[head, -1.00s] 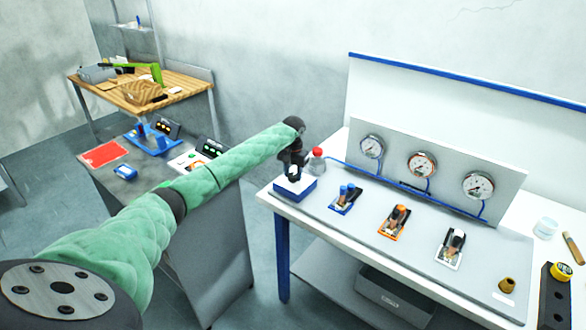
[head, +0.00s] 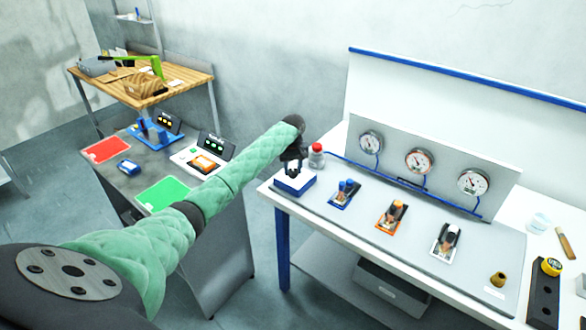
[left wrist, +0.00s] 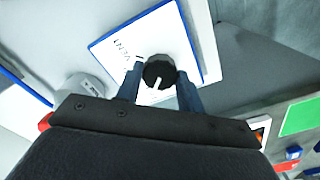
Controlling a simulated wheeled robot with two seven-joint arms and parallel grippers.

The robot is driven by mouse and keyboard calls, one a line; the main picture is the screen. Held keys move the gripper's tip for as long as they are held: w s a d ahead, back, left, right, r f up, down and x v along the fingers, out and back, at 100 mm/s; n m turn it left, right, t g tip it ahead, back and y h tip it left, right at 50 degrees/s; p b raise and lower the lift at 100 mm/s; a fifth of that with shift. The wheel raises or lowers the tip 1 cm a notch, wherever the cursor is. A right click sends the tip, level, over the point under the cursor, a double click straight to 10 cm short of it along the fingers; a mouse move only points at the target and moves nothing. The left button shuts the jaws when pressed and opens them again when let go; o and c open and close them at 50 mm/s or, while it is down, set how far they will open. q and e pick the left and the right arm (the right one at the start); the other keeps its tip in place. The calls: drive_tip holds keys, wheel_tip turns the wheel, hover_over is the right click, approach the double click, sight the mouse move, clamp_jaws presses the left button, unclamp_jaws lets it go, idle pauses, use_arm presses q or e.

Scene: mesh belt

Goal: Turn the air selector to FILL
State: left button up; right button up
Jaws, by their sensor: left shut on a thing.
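The air selector (head: 292,185) is a white-topped box with a blue side at the left end of the bench. In the left wrist view its white plate (left wrist: 185,40) carries a round black knob (left wrist: 158,72) with a white pointer line. The lettering by the knob seems to read VENT; no FILL label is legible. The pointer slants toward the gripper side of the picture. My left gripper (head: 293,168) reaches down over the selector. In the wrist view its two fingers (left wrist: 160,92) are on either side of the knob, shut on it. My right gripper is not in view.
A red-capped bottle (head: 316,156) stands close behind the selector. Blue (head: 345,192), orange (head: 391,215) and white (head: 446,240) lever valves sit to the right, below three gauges (head: 418,161). A grey side table (head: 130,180) stands to the left.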

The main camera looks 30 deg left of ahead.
use_arm(q)
drive_tip(key=shift+a+r+n, duration=0.1)
drive_tip(key=shift+r+n, duration=0.05)
drive_tip(key=shift+n, duration=0.15)
idle(0.4)
drive_tip(key=o, duration=1)
